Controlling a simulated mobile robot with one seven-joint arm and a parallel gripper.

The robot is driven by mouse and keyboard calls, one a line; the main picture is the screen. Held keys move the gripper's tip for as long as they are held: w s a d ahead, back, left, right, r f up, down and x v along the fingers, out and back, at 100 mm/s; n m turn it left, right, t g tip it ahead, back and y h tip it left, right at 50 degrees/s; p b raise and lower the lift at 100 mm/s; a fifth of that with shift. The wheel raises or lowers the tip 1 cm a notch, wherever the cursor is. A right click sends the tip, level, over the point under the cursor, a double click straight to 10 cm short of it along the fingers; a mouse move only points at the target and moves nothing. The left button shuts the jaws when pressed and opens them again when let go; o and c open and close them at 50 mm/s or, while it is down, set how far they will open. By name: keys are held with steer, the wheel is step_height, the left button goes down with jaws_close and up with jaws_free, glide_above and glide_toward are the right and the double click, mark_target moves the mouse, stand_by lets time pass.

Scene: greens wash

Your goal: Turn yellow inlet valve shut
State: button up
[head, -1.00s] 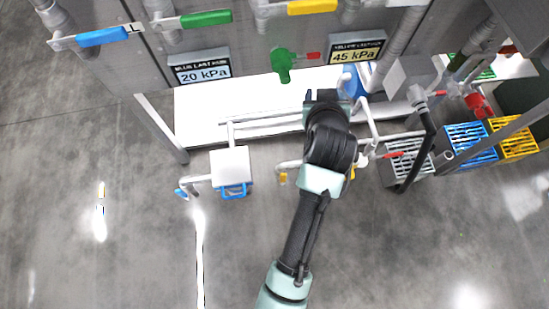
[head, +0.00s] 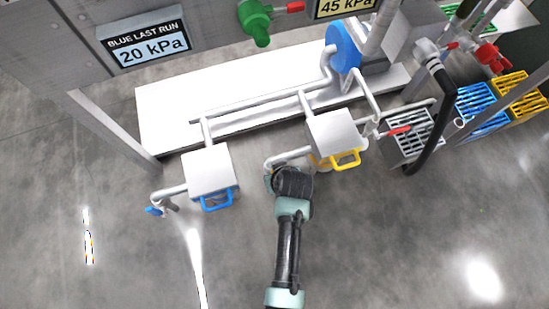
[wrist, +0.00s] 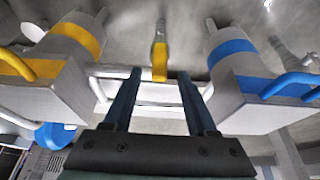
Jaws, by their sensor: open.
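The yellow valve lever (wrist: 160,62) hangs at the end of a grey pipe, near the top middle of the wrist view. My gripper (wrist: 158,74) is open, with one dark finger on each side of the lever in the picture. I cannot tell whether the lever is between the fingers in depth or still beyond them; no contact shows. In the head view my arm's end covers the lever and the gripper, beside the white pipe (head: 287,155) left of the box with the yellow handle (head: 337,138).
The blue-handled box (head: 208,172) stands to the left, with a small blue valve (head: 155,210) on its pipe. A white bench (head: 165,110) lies behind. Grey, blue and yellow crates (head: 478,110) stand at right. The floor in front is clear.

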steer(key=b+x, duration=0.3)
steer(key=x, duration=0.3)
steer(key=shift+w+f+b, duration=0.2)
steer(key=shift+f+b, duration=0.05)
steer(key=shift+b, duration=0.1)
steer(key=shift+c, duration=0.3)
jaws_close()
stand_by(0.9)
